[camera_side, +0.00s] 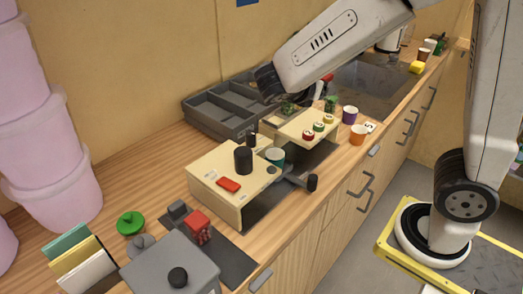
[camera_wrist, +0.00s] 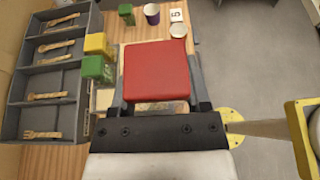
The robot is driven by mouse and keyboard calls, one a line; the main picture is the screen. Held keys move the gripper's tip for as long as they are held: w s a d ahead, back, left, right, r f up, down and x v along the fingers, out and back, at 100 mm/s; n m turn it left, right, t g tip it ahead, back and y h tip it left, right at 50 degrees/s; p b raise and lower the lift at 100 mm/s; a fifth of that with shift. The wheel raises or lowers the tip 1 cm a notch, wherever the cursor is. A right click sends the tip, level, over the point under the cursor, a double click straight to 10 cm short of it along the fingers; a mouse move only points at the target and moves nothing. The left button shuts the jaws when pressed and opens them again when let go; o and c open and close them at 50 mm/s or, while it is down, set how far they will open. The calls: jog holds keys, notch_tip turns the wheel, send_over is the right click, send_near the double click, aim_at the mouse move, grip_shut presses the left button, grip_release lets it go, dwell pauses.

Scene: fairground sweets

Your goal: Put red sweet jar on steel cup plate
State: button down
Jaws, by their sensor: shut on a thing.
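The red sweet jar (camera_wrist: 155,72) shows its square red top in the wrist view, close to the camera. My gripper (camera_wrist: 157,103) is shut on it, with one dark finger on each side. In the side view, my gripper is mostly hidden behind my pale arm link, and only a small bit of red (camera_side: 327,78) shows below it. The jar is held above the counter's far half. I cannot tell for certain which surface is the steel cup plate; a dark flat plate (camera_side: 309,157) lies under the farther cream machine (camera_side: 292,130).
A grey divided tray (camera_side: 216,128) with wooden cutlery stands by the wall. Green (camera_wrist: 95,70) and yellow (camera_wrist: 94,44) jars stand beside it.

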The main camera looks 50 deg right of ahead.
jog(key=shift+s+a+f, duration=0.15)
jog(key=shift+s+f, duration=0.1)
jog(key=shift+f, duration=0.15)
jog(key=s+a+f+m+g+y, duration=1)
jog(key=s+a+f+m+g, duration=0.25)
jog(key=a+m, duration=0.3)
jog(key=a+m+t+y, duration=0.1)
jog(key=a+m+y, duration=0.8)
jog(key=a+y, duration=0.2)
jog(key=shift+w+a+f+m+t+y, duration=0.1)
jog(key=shift+w+a+m+t+y, duration=0.9)
jog(key=shift+w+m+t, duration=0.75)
jog(key=shift+w+a+f+m+t+y, duration=0.1)
jog(key=shift+w+a+m+t+y, duration=1.15)
jog(key=shift+m+t, duration=0.85)
jog(key=shift+w+a+m+t+y, duration=0.65)
jog(key=shift+w+a+m+t, duration=0.3)
jog(key=shift+w+m+t, duration=0.85)
jog(key=shift+s, duration=0.1)
